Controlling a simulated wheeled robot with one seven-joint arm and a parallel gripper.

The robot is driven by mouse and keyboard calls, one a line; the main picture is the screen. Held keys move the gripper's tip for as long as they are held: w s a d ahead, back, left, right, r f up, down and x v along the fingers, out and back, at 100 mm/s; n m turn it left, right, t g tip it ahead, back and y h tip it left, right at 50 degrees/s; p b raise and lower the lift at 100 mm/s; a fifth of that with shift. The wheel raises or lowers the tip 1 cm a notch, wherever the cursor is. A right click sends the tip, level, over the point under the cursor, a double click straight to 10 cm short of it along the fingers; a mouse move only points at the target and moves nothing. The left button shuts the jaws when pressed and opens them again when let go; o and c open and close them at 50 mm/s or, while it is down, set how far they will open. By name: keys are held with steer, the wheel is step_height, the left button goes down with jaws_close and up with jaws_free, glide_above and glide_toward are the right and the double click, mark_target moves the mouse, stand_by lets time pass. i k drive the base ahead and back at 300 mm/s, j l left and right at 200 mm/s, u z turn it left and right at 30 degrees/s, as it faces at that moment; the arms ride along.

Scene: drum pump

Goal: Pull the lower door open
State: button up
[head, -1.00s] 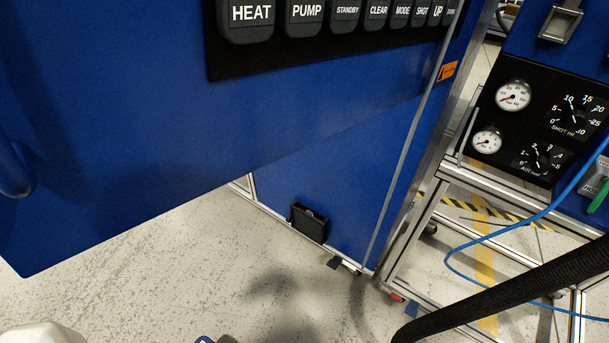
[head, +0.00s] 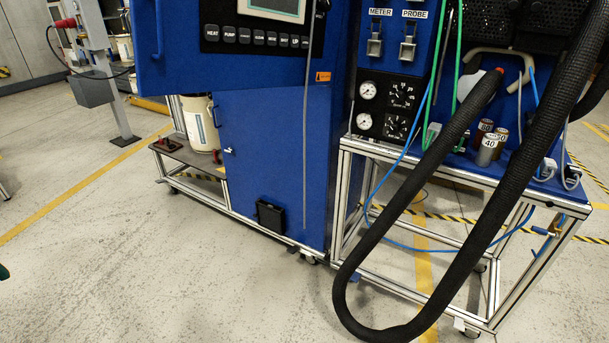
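The lower door (head: 262,165) is a flat blue panel on the front of the pump cabinet, below the button panel. It looks shut, flush with its frame. A slim dark handle (head: 215,114) is near its upper left edge, with a small light latch (head: 229,150) just below. A black box (head: 270,214) is fixed low on the door. The blue upper door (head: 175,75) carries a screen and a row of buttons and stands out over the lower door's top. My gripper is not in view.
A metal-framed cart (head: 440,180) with gauges, cups and thick black hoses stands right of the door. A hose (head: 346,285) loops down near the floor. A white drum (head: 200,122) stands behind left. The floor (head: 170,270) in front is clear.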

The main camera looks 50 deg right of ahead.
mark_target(264, 128)
steer(key=z, duration=1.7)
steer(key=i+j+u, duration=0.1)
steer(key=u, duration=0.25)
steer(key=i+u, duration=0.25)
steer(key=u, duration=0.15)
steer(key=i+u, duration=0.15)
steer(key=u, duration=0.2)
steer(key=i+l, duration=0.2)
steer(key=i, duration=0.2)
steer(key=i+l, duration=0.15)
steer(key=i, duration=0.25)
